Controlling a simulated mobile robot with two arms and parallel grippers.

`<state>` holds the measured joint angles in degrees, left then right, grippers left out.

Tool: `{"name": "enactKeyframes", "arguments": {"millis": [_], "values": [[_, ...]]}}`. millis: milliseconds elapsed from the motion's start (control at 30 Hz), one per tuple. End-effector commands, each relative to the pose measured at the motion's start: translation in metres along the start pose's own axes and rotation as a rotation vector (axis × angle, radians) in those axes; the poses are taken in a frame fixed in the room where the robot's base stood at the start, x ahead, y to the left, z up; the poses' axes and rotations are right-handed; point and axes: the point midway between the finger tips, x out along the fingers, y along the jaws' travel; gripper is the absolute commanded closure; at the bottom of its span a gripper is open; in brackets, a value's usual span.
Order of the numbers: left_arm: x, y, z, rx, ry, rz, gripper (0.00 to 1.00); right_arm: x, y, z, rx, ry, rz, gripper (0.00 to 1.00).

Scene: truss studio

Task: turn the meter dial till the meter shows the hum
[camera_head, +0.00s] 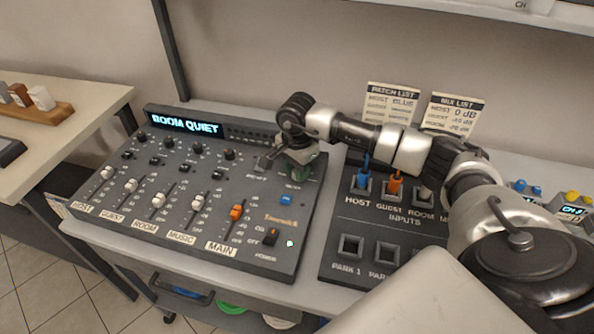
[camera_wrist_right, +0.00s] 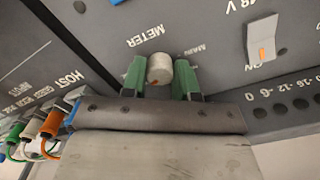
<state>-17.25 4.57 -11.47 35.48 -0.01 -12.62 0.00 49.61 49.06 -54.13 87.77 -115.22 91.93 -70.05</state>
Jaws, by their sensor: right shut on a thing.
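The mixer (camera_head: 140,190) is a dark grey console with a lit display (camera_head: 183,122) that reads "ROOM QUIET". My right gripper (camera_head: 300,168) reaches down onto the mixer's upper right part. In the right wrist view, its green fingers (camera_wrist_right: 160,74) are on either side of the meter dial (camera_wrist_right: 159,68), a pale round knob with an orange mark, beside the word "METER". The gripper is shut on the dial. In the head view the gripper hides the dial. My left gripper is not in view.
The mixer has several faders, an orange MAIN fader (camera_head: 236,212) and a power switch (camera_head: 270,237). A patch panel (camera_head: 345,221) with coloured plugs stands to the right. Two list cards (camera_head: 391,103) stand behind. My right arm crosses above the panel.

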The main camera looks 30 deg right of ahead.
Motion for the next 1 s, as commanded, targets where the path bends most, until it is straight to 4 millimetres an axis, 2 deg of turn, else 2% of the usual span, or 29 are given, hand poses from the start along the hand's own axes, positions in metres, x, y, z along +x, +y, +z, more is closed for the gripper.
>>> {"name": "enactKeyframes", "arguments": {"millis": [500, 1000], "values": [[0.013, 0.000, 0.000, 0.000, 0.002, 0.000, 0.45, 0.000, 0.000, -0.001, 0.366, 0.002, -0.002, 0.94], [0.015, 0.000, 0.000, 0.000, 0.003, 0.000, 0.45, -0.001, -0.001, -0.001, 0.456, 0.002, -0.003, 0.94]]}}
